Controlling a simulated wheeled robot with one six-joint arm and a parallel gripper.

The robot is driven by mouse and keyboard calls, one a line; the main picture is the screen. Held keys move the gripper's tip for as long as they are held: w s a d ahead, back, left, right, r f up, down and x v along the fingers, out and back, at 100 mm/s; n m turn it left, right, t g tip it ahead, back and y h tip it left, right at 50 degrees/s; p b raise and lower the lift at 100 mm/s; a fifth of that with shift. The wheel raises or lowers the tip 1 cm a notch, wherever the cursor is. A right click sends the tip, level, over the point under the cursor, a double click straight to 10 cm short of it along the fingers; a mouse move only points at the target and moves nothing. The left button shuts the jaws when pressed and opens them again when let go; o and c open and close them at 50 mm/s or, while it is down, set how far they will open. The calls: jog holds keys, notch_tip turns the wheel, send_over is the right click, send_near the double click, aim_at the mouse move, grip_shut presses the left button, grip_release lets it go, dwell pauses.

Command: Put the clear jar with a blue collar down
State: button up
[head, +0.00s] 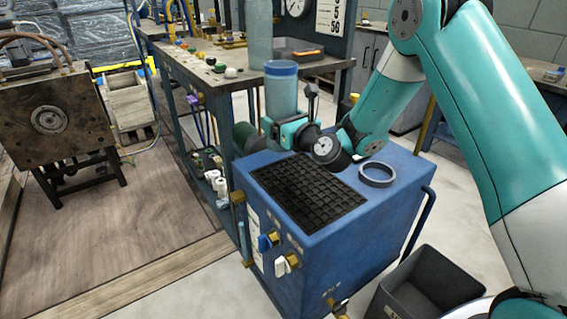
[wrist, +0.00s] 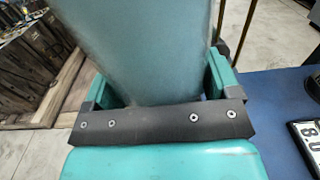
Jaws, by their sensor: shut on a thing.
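The clear jar with a blue collar (head: 281,95) is upright in my gripper (head: 283,128), over the far edge of the blue cabinet in the head view. Its blue band is at the top, and its lower part is hidden behind my gripper. In the wrist view the jar's bluish wall (wrist: 150,40) stands between the two teal fingers, which are shut on it. I cannot tell from these views how far its base is above any surface.
The blue cabinet (head: 335,245) bears a black grid mat (head: 308,192) and a pale ring (head: 377,174); its top is otherwise mostly clear. A workbench (head: 190,62) behind holds a tall translucent bottle (head: 259,35) and small coloured items. A dark bin (head: 425,285) stands on the floor.

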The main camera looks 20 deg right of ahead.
jog(key=shift+f+b, duration=2.35)
jog(key=shift+f, duration=1.7)
jog(key=shift+f, duration=0.15)
jog(key=o, duration=1.4)
